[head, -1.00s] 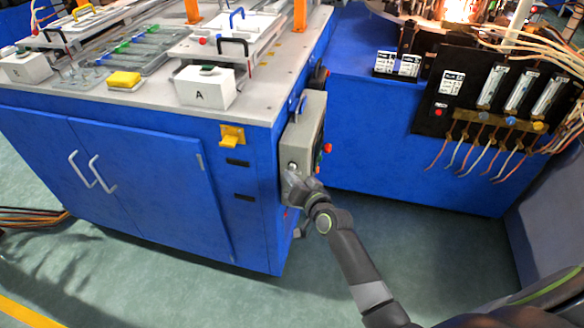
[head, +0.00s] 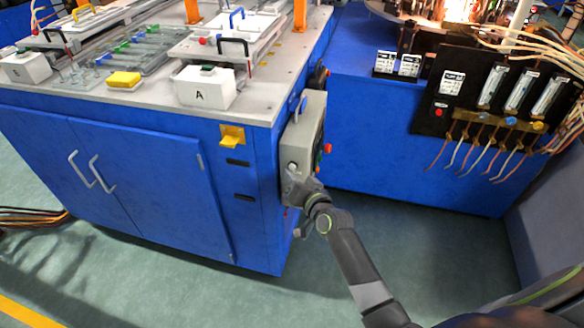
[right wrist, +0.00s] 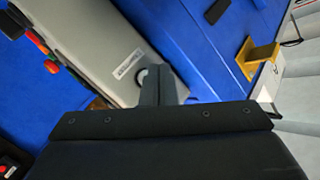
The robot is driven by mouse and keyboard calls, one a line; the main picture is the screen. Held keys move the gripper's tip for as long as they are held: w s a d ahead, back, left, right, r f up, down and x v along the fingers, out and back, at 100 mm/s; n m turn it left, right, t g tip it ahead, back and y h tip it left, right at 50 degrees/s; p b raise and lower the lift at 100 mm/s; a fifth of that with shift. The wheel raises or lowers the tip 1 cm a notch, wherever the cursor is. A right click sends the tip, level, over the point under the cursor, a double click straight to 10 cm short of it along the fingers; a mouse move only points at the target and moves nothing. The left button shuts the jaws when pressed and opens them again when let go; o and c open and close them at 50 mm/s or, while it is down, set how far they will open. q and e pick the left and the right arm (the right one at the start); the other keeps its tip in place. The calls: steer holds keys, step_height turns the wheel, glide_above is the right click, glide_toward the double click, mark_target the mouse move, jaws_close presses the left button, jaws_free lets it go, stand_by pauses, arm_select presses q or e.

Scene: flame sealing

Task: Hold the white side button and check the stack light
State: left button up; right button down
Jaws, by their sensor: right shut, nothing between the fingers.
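The white side button (head: 292,166) is on the near face of the grey control box (head: 309,130), fixed to the right side of the blue cabinet. In the right wrist view the button (right wrist: 142,76) is a pale round edge, partly hidden by my fingers. My right gripper (head: 289,175) is shut and empty, its tips at the button; I cannot tell whether they press it. In the right wrist view the shut fingers (right wrist: 158,72) point at the box beside a small white label. My left gripper and the stack light are not in view.
Red and green buttons (head: 327,148) are on the box's right side. A yellow bracket (head: 232,135) is on the cabinet front. The blue machine (head: 400,150) with a black gauge panel (head: 488,95) stands at right.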

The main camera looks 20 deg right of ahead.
steer(key=shift+w, duration=0.1)
steer(key=shift+w+d, duration=0.25)
steer(key=shift+w+d, duration=0.25)
steer(key=shift+w, duration=0.1)
stand_by(0.9)
stand_by(2.8)
steer(key=shift+s+a, duration=0.5)
steer(key=shift+s, duration=0.2)
steer(key=s+a, duration=0.2)
steer(key=s, duration=0.2)
steer(key=shift+s+a, duration=0.1)
steer(key=shift+a, duration=0.3)
